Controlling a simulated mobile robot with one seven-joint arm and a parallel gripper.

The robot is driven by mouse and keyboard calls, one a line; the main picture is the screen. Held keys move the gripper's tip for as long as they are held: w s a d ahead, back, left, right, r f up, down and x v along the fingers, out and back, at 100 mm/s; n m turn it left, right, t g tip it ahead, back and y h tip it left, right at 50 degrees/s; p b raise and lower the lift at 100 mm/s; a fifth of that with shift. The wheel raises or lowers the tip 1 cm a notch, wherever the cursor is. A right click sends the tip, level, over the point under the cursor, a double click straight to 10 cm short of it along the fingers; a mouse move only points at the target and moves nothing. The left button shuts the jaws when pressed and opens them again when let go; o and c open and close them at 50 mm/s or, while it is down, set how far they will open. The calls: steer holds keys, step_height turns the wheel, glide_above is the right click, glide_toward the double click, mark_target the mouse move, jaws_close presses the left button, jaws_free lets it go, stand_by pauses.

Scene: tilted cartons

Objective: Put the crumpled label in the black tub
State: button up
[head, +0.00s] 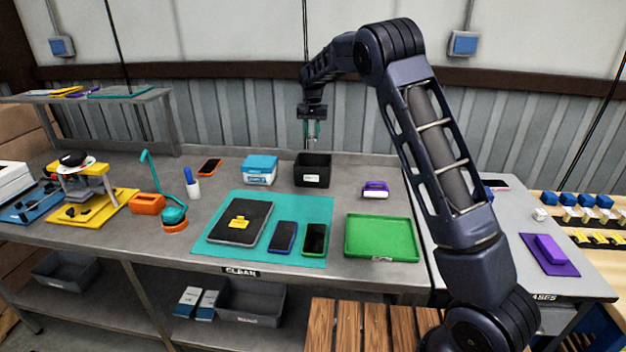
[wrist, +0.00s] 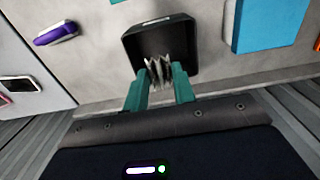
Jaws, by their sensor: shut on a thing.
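The black tub (head: 312,171) stands at the back of the workbench, right of the blue-and-white box, with a small white label on its front. It also shows in the wrist view (wrist: 133,47), its opening facing the camera. My gripper (head: 312,138) is above the tub in the head view. In the wrist view my gripper (wrist: 160,82) has its teal fingers shut on the crumpled label (wrist: 159,70), a pleated whitish-grey piece. The label appears over the tub's opening, in front of the dark interior. How far above the tub it is cannot be told.
The blue-and-white box (head: 260,170) stands close left of the tub. A purple object (head: 376,189) lies to its right. A green tray (head: 382,238) and a teal mat (head: 215,246) with devices lie nearer the front. The corrugated wall (head: 260,115) is close behind.

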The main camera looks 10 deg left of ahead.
mark_target(312, 175)
step_height(312, 175, down, 19)
steer(key=shift+f, duration=0.2)
stand_by(0.4)
steer(key=shift+f, duration=0.15)
steer(key=o, duration=0.9)
steer(key=shift+o, duration=0.2)
